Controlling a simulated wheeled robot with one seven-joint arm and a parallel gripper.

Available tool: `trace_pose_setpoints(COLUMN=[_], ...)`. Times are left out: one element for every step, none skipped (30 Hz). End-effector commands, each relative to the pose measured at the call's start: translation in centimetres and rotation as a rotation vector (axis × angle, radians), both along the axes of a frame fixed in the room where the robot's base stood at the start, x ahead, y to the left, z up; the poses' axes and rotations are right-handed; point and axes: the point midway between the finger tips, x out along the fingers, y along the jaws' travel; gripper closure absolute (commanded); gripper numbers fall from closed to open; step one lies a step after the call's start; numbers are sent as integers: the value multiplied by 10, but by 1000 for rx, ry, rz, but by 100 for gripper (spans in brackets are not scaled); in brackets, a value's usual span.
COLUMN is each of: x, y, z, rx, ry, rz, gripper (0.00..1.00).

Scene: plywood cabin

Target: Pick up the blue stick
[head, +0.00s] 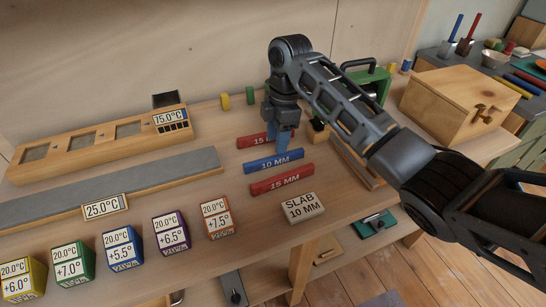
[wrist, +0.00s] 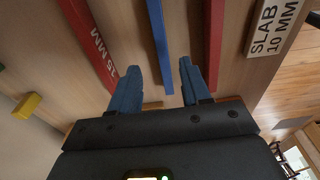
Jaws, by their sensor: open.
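The blue stick (head: 273,161), marked 10 MM, lies flat on the plywood bench between two red sticks. In the wrist view the blue stick (wrist: 159,38) runs from the top edge down to the gap between my fingers. My gripper (head: 283,146) points down close to the stick's far right end. In the wrist view my gripper (wrist: 160,72) is open, with one blue finger on each side of the stick's line. The jaws look empty. I cannot tell how far the fingertips are above the bench.
The red sticks (head: 255,140) and (head: 282,180), marked 15 MM, lie close on either side. A slab (head: 302,207) lies nearer the front edge. Labelled cubes (head: 171,233) line the front left. A wooden box (head: 458,103) and green case (head: 370,82) stand right.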

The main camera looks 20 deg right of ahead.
Motion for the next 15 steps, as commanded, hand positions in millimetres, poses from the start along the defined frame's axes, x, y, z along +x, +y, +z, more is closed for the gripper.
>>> trace_pose_setpoints(x=[-1,-1,-2,-3,-3,-4,-5,-5,-4,-4,-4,-4,-4,-4,-4], y=[0,1,1,2,3,4,4,5,6,6,6,6,7,7,7], z=[-4,-7,-12,-16,-20,-26,-31,-36,-41,-44,-46,-49,-50,-51,-52], rx=[0,-1,-1,-1,-1,-1,-1,-2,-2,-2,-2,-2,-2,-2,-2], ry=[2,3,3,3,3,3,4,3,3,3,2,1,1,0,0], rz=[-1,-1,-1,-1,-1,-2,-1,-2,-1,-1,-1,-1,-1,-1,0], gripper=[53,53,53,53,53,53,53,53,53,53,53,53,53,53,53])
